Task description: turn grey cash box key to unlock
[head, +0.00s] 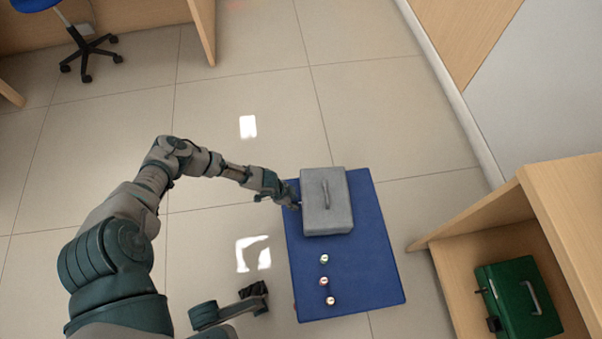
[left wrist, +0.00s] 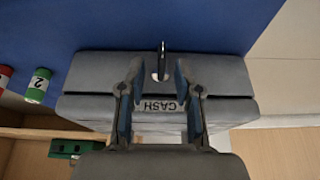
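The grey cash box (head: 327,213) sits on the blue mat (head: 353,277), with its handle on top. In the left wrist view, which looks upside down, its side (left wrist: 225,75) with the CASH label (left wrist: 160,106) fills the middle. The key (left wrist: 162,62) stands out from that side, seen nearly edge-on. My left gripper (left wrist: 160,72) has its two fingers apart, one on each side of the key, with a gap showing on both sides. In the head view, my left gripper (head: 290,198) is at the box's left side. My right gripper (head: 256,292) shows dark and partly at the bottom; its fingers are unclear.
Three small rolls (head: 323,281) stand on the mat in front of the box; a green one marked 2 (left wrist: 38,86) shows in the left wrist view. A green box (head: 520,300) is in the wooden shelf (head: 450,260) at right.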

